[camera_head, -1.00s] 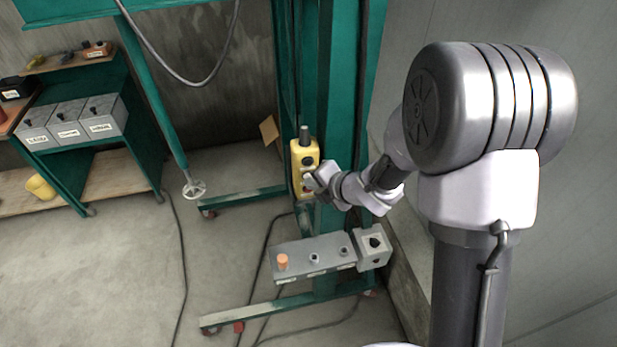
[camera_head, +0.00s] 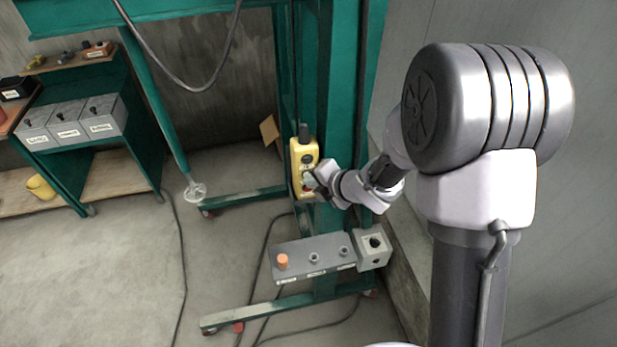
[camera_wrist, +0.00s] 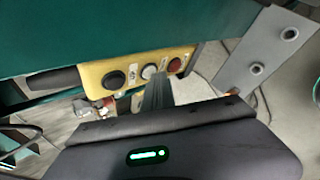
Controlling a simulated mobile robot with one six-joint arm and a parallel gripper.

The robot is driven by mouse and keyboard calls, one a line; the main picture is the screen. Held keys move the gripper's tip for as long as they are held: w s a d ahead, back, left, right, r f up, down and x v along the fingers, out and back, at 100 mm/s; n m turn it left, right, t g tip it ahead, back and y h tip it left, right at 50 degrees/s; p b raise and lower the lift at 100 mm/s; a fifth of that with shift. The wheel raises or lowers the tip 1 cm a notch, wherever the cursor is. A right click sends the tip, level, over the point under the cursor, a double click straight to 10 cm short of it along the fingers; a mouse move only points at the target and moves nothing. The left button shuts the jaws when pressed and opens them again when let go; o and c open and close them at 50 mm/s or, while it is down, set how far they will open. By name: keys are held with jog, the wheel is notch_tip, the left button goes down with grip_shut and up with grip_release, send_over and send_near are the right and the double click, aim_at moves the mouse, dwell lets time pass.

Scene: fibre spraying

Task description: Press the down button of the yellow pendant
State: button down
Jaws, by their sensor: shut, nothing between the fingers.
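The yellow pendant (camera_head: 299,160) hangs upright in front of the teal post, leaning slightly left. In the wrist view the pendant (camera_wrist: 90,74) lies sideways, with a black button (camera_wrist: 115,79), a white button (camera_wrist: 149,71) and a red button (camera_wrist: 174,65) in a row. My gripper (camera_head: 311,181) is at the lower right front of the pendant. In the wrist view my gripper's fingers (camera_wrist: 157,85) are shut and empty, with their tips just below the white button. I cannot tell whether they touch it. The button labels are too small to read.
A grey bar (camera_head: 300,259) with an orange knob (camera_head: 282,261) juts out below my gripper. The teal post (camera_head: 338,110) stands directly behind the pendant.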

jog(key=shift+s, duration=0.1)
jog(key=shift+s+d+b, duration=0.3)
jog(key=shift+s+b, duration=0.3)
jog(key=shift+s, duration=0.25)
jog(key=s+b, duration=0.1)
jog(key=s, duration=0.1)
jog(key=s+d+b, duration=0.1)
jog(key=s, duration=0.1)
jog(key=shift+s+d, duration=0.2)
jog(key=shift+s, duration=0.2)
